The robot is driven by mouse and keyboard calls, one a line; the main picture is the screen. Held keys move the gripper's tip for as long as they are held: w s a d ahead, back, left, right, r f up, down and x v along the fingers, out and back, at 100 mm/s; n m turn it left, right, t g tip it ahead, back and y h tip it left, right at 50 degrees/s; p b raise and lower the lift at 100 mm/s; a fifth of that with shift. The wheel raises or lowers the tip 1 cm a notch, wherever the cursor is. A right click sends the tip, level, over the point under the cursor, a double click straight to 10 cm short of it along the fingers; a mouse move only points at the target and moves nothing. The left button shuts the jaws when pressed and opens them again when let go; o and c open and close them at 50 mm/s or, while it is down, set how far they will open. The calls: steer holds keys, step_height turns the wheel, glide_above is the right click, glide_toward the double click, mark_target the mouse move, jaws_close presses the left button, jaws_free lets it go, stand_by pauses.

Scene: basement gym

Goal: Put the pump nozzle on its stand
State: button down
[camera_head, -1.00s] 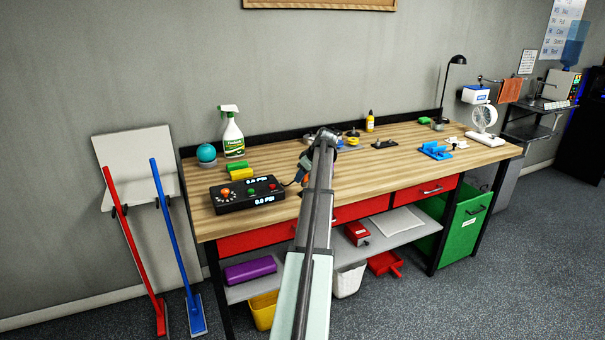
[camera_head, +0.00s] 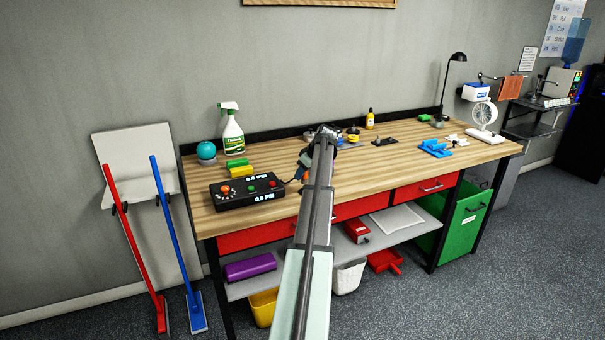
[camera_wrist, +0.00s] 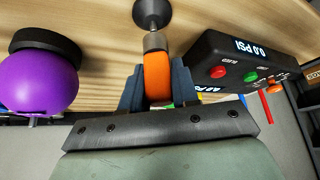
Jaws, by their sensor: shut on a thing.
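My gripper (camera_wrist: 157,90) is shut on an orange-handled piece (camera_wrist: 157,72), which looks like the pump nozzle, in the wrist view. A grey metal tip runs from the orange part up to a round grey metal piece (camera_wrist: 152,12) at the top edge. That piece may be the stand; I cannot tell whether the tip touches it or is joined to it. In the head view my gripper (camera_head: 303,168) is beside my arm over the bench, largely hidden by the arm, with only a speck of orange showing.
A black control box (camera_head: 247,190) with a "0.0 PSI" display sits left of my gripper. A purple ball (camera_wrist: 40,85) on a black ring is left in the wrist view. A spray bottle (camera_head: 232,135) and yellow block (camera_head: 240,173) stand at the bench's left. Blue parts (camera_head: 435,148) lie right.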

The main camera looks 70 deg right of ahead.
steer(key=shift+f, duration=1.25)
stand_by(0.4)
steer(key=c, duration=0.8)
jaws_free()
steer(key=v, duration=1.3)
steer(key=shift+s+r, duration=0.2)
steer(key=shift+r, duration=0.2)
